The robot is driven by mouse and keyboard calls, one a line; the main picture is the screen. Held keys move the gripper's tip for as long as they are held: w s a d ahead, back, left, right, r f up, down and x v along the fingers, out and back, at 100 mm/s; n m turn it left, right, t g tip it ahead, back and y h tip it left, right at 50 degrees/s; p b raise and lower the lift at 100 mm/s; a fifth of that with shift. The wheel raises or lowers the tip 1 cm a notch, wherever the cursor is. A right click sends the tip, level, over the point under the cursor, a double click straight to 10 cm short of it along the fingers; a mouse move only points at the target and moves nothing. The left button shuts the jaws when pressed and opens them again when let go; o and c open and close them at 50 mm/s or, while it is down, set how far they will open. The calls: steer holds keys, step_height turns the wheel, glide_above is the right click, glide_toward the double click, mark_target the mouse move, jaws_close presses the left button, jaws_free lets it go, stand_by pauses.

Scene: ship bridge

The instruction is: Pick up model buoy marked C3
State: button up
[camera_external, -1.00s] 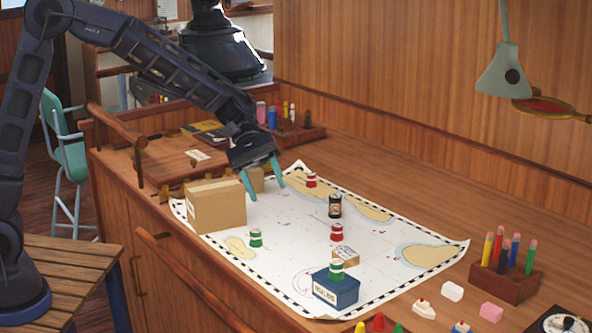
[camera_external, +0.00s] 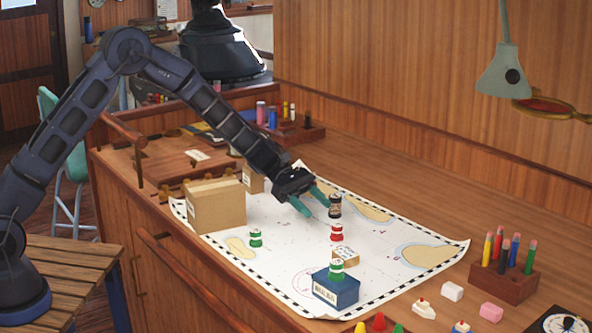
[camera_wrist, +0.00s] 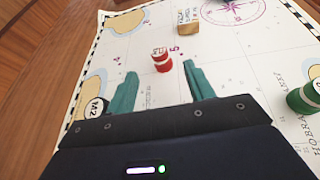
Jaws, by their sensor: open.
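Several small model buoys stand on the chart. A red and white buoy (camera_external: 337,232) is near its middle; in the wrist view it (camera_wrist: 162,62) appears between and beyond my fingertips. A black buoy (camera_external: 335,207) stands behind it, close to my gripper; its round label in the wrist view (camera_wrist: 96,106) seems to read M2. A green buoy (camera_external: 255,238) is at left, and another green buoy (camera_external: 337,268) sits on a blue box. I cannot read C3 on any buoy. My gripper (camera_external: 320,202) is open and empty, above the chart, beside the black buoy.
A cardboard box (camera_external: 217,208) stands on the chart's left edge. The blue box (camera_external: 335,291) and a small wooden block (camera_external: 345,256) are at the front. A pencil holder (camera_external: 503,283) and small models are at right. The chart (camera_external: 385,285) has free room.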

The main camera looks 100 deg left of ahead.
mark_target(338, 225)
steer(key=x, duration=0.9)
steer(key=shift+w+d+f, duration=0.1)
steer(key=shift+w+f, duration=0.1)
steer(key=shift+f, duration=0.1)
steer(key=shift+c, duration=0.2)
steer(key=c, duration=1)
